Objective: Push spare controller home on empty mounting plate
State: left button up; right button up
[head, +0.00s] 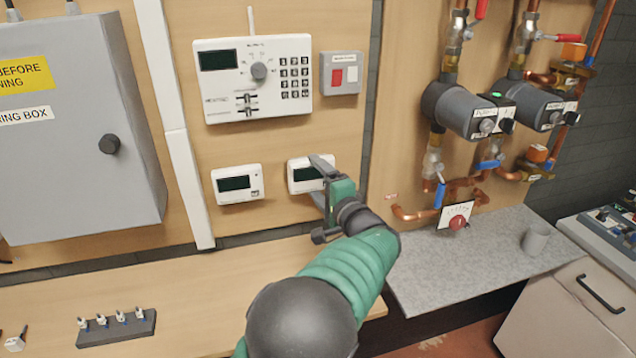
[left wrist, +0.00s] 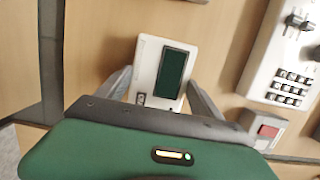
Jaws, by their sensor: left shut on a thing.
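A small white controller (head: 304,174) with a dark screen is at the wooden wall panel, under the big control unit. It also shows in the left wrist view (left wrist: 145,72), upright between my two fingers. My left gripper (head: 321,182) is shut on it, and the green gripper body hides its right part. No mounting plate shows; the wall right behind the controller is hidden. I cannot tell whether the controller touches the wall or stands slightly off it. A matching controller (head: 237,184) is on the panel just to its left. My right gripper is not in view.
The big control unit (head: 254,77) and a grey switch box (head: 341,73) are above. A grey wiring box (head: 75,130) is at left. A wooden bench (head: 200,299) below holds a dark block (head: 116,328) with small parts. Pumps and copper pipes (head: 455,110) are at right.

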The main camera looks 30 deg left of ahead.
pick_arm(q)
jog(key=shift+w+a, duration=0.15)
jog(key=shift+a, duration=0.1)
dwell(0.7)
jog(key=o, duration=1)
jog(key=shift+r, duration=0.1)
jog(key=shift+o, duration=1.1)
jog(key=shift+w, duration=0.1)
